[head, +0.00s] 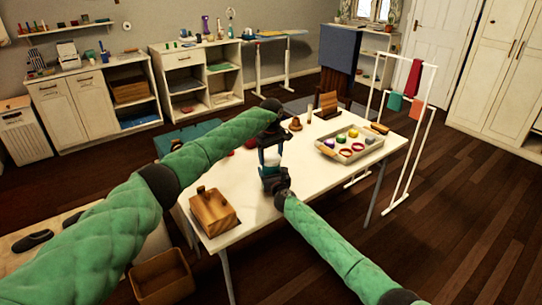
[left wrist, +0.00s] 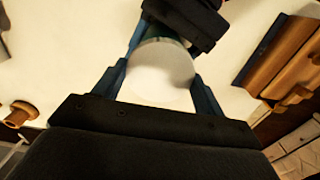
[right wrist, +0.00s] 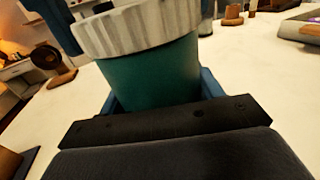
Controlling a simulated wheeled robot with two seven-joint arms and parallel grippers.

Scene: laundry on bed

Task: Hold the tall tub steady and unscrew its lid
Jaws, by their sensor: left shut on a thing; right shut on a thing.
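The tall tub (right wrist: 155,78) is teal with a white ribbed lid (right wrist: 135,25), seen close up in the right wrist view. In the head view it is mostly hidden between my grippers. My left gripper (head: 271,153) comes down from above; in the left wrist view its blue fingers sit on both sides of the round white lid (left wrist: 160,72), shut on it. My right gripper (head: 272,172) reaches in from the front, shut on the teal body below the lid. The lid sits on the tub.
The white table (head: 245,222) carries a wooden box (head: 213,210) at the front left and a tray (head: 365,152) of coloured items at the right. Small wooden pieces (head: 295,125) stand toward the back. A clothes rack (head: 425,130) stands beyond the right edge.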

